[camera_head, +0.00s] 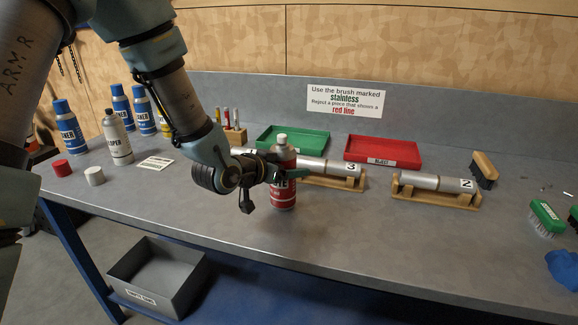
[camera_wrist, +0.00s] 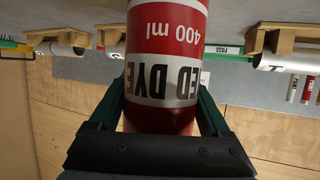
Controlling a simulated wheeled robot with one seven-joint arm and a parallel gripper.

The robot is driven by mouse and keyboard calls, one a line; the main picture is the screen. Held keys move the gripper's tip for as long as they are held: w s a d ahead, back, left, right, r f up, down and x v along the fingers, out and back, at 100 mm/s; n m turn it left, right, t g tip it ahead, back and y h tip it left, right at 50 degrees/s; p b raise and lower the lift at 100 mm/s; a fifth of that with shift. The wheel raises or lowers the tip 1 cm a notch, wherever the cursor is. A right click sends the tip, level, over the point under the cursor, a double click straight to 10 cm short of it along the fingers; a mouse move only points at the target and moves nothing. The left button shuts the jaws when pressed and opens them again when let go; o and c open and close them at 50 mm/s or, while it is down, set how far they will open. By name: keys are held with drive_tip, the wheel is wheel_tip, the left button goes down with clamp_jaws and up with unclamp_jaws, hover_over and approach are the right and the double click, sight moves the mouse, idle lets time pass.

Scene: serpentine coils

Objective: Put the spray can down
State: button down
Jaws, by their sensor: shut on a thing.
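The spray can (camera_head: 283,194) is red and white with a pale top and stands upright at the middle of the bench. In the wrist view the can (camera_wrist: 165,60) appears upside down, with "RED DYE" and "400 ml" on its label; its base runs out of the frame at the top. My gripper (camera_head: 284,175) is shut around the can's body, one green finger on each side. Both fingers also show in the wrist view. The can's base is close to the bench top (camera_head: 330,235); I cannot tell whether it touches.
Behind the can are cylinders in wooden cradles (camera_head: 335,183), a green tray (camera_head: 290,138) and a red tray (camera_head: 383,150). Several other cans (camera_head: 117,140) stand at left. Brushes (camera_head: 546,218) lie at right. The bench front is clear. A grey bin (camera_head: 155,275) is below.

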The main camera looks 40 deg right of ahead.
drive_tip(key=shift+f, duration=0.15)
unclamp_jaws()
drive_tip(key=shift+a+r, duration=0.1)
drive_tip(key=shift+r, duration=0.1)
drive_tip(key=b+v, duration=0.7)
drive_tip(key=v, duration=0.4)
drive_tip(key=shift+a+b, duration=0.4)
drive_tip(key=shift+r, duration=0.15)
